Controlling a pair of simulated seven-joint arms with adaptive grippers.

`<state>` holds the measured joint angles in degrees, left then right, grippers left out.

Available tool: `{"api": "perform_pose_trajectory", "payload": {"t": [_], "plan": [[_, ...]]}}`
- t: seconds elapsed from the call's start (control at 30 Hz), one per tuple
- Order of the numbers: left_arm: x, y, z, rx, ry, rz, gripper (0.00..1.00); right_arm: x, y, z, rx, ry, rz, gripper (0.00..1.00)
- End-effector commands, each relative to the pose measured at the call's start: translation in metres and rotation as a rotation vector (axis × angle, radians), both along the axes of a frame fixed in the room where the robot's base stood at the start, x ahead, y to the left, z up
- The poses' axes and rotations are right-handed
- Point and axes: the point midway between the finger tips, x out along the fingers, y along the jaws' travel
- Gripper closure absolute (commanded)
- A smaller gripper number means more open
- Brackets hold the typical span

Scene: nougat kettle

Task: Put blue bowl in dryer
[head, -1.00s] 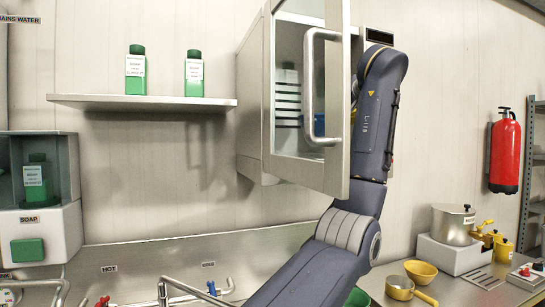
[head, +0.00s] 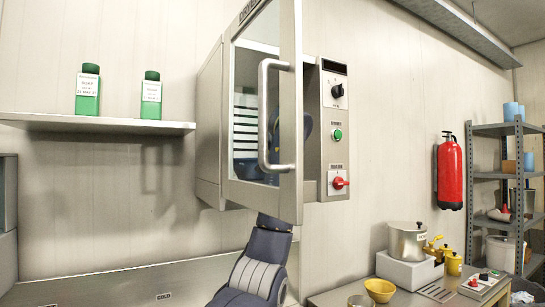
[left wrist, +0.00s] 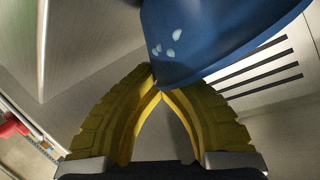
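The dryer (head: 209,140) is a steel cabinet on the wall, its glazed door (head: 291,120) standing open. My left arm rises from below behind the door; in the head view the door largely hides its gripper. The blue bowl (left wrist: 215,35) fills the upper part of the left wrist view, with pale spots on its side. A blue patch of it (head: 248,170) shows through the door glass. My left gripper (left wrist: 158,92) has its yellow fingertips together at the bowl's edge, shut on it. Slotted dark lines of the dryer interior show beside the bowl. My right gripper is not in view.
The control panel (head: 336,130) with knobs and a green button is right of the dryer opening. A shelf (head: 110,124) with two green bottles is at left. Below right, a counter holds a pot (head: 407,241) and a yellow bowl (head: 380,290). A fire extinguisher (head: 450,175) hangs farther right.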

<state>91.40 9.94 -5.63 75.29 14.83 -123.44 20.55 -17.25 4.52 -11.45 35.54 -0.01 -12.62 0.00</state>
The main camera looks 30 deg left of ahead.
Motion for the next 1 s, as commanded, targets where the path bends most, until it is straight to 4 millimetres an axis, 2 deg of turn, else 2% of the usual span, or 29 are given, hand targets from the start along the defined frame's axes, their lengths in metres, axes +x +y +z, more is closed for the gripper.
{"api": "perform_pose_trajectory", "payload": {"t": [0.23, 0.47, 0.5, 0.77, 1.0], "plan": [[0.0, 0.0, -0.001, 0.0, 0.0, 0.0, 1.0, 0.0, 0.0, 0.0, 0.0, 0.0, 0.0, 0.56], [0.0, 0.0, -0.001, 0.0, 0.0, 0.0, 0.74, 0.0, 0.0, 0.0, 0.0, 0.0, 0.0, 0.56], [0.0, 0.0, -0.001, 0.0, 0.0, 0.0, 0.73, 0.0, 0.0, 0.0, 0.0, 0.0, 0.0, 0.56], [0.0, 0.0, 0.001, 0.001, 0.0, 0.001, 0.73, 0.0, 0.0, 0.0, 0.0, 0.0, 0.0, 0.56], [-0.018, -0.018, 0.009, 0.0, -0.002, -0.003, 0.73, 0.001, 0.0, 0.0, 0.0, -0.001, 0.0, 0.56]]}}
